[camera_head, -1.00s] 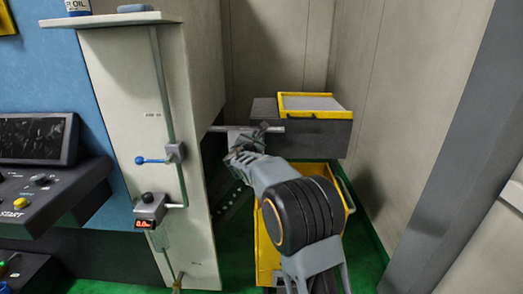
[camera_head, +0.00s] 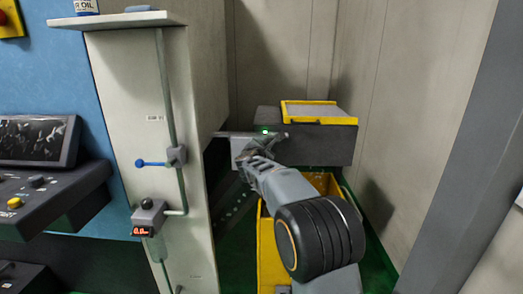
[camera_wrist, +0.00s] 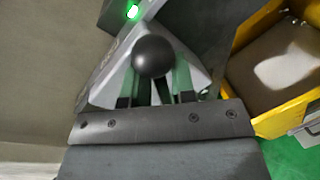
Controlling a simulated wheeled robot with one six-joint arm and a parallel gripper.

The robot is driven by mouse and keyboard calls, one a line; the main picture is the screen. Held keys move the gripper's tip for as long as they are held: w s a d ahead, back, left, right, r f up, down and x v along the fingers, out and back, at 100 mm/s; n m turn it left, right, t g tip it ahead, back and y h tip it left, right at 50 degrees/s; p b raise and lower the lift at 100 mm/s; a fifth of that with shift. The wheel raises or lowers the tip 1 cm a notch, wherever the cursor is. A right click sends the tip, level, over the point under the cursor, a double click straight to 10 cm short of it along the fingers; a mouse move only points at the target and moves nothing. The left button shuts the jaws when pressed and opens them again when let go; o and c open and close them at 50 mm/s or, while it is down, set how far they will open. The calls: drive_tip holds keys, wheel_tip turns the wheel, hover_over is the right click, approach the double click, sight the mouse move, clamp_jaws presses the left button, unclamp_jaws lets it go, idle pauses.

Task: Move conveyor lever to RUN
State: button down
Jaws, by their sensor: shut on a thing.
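The conveyor lever's round black knob (camera_wrist: 154,56) shows in the wrist view between the green fingers of my gripper (camera_wrist: 154,78). My gripper is shut on the lever; the shaft below the knob is mostly hidden by the fingers. In the head view my gripper (camera_head: 252,154) is at the grey lever housing (camera_head: 240,146), and it covers the lever there. A small green lamp (camera_head: 265,131) glows on the housing just above my gripper; it also shows in the wrist view (camera_wrist: 133,11). No RUN marking is readable.
A dark box with a yellow-rimmed top (camera_head: 318,113) stands right behind the gripper. A yellow bin (camera_head: 268,245) is below it. A pale cabinet (camera_head: 125,190) with a pipe and a blue-handled valve (camera_head: 152,163) stands at left. A control desk (camera_head: 60,195) is farther left.

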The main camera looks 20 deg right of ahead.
drive_tip(key=c, duration=1.2)
unclamp_jaws()
drive_tip(key=shift+d+r, duration=0.25)
drive_tip(key=shift+d, duration=0.05)
drive_tip(key=shift+a+f, duration=0.1)
drive_tip(key=shift+s+a, duration=0.15)
drive_tip(key=b+v, duration=0.2)
drive_tip(key=v, duration=1.1)
drive_tip(key=shift+s+a, duration=0.2)
drive_tip(key=shift+s, duration=0.05)
